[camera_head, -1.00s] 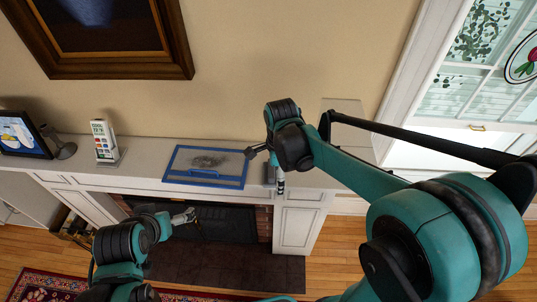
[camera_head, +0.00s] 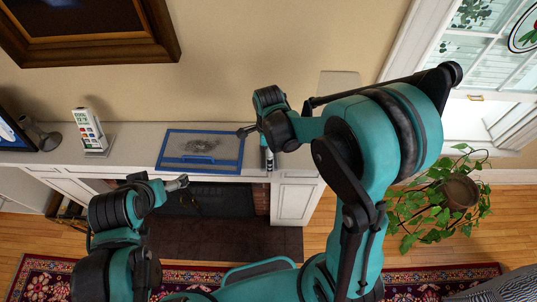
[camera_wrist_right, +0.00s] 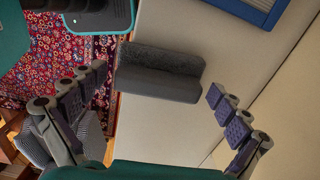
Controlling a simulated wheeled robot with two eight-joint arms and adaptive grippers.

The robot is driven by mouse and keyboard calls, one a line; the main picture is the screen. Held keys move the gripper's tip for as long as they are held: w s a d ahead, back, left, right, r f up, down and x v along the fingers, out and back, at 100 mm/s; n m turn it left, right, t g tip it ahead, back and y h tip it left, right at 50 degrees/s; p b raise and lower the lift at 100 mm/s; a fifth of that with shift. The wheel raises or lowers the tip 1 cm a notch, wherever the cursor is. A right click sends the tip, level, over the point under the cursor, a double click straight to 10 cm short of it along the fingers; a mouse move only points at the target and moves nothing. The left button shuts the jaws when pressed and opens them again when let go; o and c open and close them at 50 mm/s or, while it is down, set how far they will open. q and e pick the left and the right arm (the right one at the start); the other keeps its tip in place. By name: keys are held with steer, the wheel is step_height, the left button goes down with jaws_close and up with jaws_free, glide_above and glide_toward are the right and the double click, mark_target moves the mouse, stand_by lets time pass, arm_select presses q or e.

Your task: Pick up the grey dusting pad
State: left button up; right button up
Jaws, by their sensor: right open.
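The grey dusting pad (camera_wrist_right: 160,74) is a dark grey block with a ridge along it. In the right wrist view it lies on the pale mantel shelf (camera_wrist_right: 165,30). My right gripper (camera_wrist_right: 155,112) is open, with its fingers apart on either side of the pad and not seen touching it. In the head view my right gripper (camera_head: 257,145) is over the right part of the mantel, and the pad is mostly hidden by it. My left gripper (camera_head: 178,183) is in front of the mantel, apart from it; whether it is open is unclear.
A blue-framed panel (camera_head: 165,150) with a grey smudge lies on the mantel left of my right gripper. A remote on a stand (camera_head: 90,130), a dark cup-like object (camera_head: 42,137) and a picture frame stand further left. A potted plant (camera_head: 460,192) is at the right.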

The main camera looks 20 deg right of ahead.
steer(key=shift+s, duration=0.1)
steer(key=c, duration=1)
steer(key=shift+s, duration=0.1)
steer(key=shift+c, duration=0.5)
steer(key=shift+o, duration=0.2)
steer(key=shift+c, duration=0.2)
steer(key=shift+r, duration=0.35)
steer(key=c, duration=0.7)
steer(key=shift+o, duration=0.2)
steer(key=r, duration=0.4)
steer(key=shift+s+d, duration=0.3)
steer(key=s+d+r, duration=0.5)
steer(key=s+r, duration=0.1)
steer(key=s, duration=0.3)
steer(key=shift+s+r, duration=0.15)
steer(key=shift+s, duration=0.1)
